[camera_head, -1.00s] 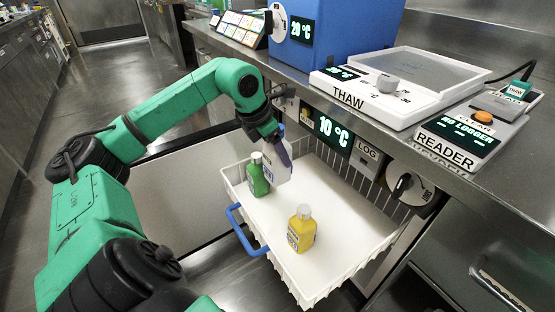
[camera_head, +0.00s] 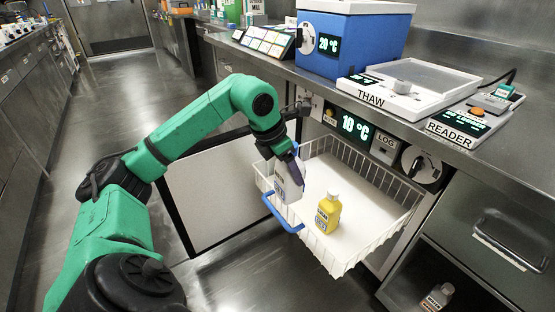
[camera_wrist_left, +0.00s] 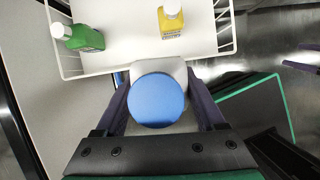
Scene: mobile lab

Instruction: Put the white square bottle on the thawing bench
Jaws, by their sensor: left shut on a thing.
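My left gripper (camera_head: 287,160) is shut on the white square bottle (camera_head: 290,186), which hangs upright over the front left of the pulled-out basket. In the left wrist view, its blue cap (camera_wrist_left: 157,100) lies between the two fingers of my left gripper (camera_wrist_left: 160,105), with the white shoulders (camera_wrist_left: 176,69) showing behind. The thawing bench, a white unit marked THAW (camera_head: 371,97) with a clear-covered tray and a grey knob, stands on the counter at the upper right.
The white wire basket (camera_head: 377,232) has a blue handle (camera_head: 282,214). A yellow bottle (camera_head: 328,215) stands in it. A green bottle (camera_wrist_left: 84,38) shows only in the wrist view. A blue 20 °C box (camera_head: 365,40) and reader (camera_head: 465,124) flank the thawing bench. A bottle (camera_head: 437,297) sits lower right.

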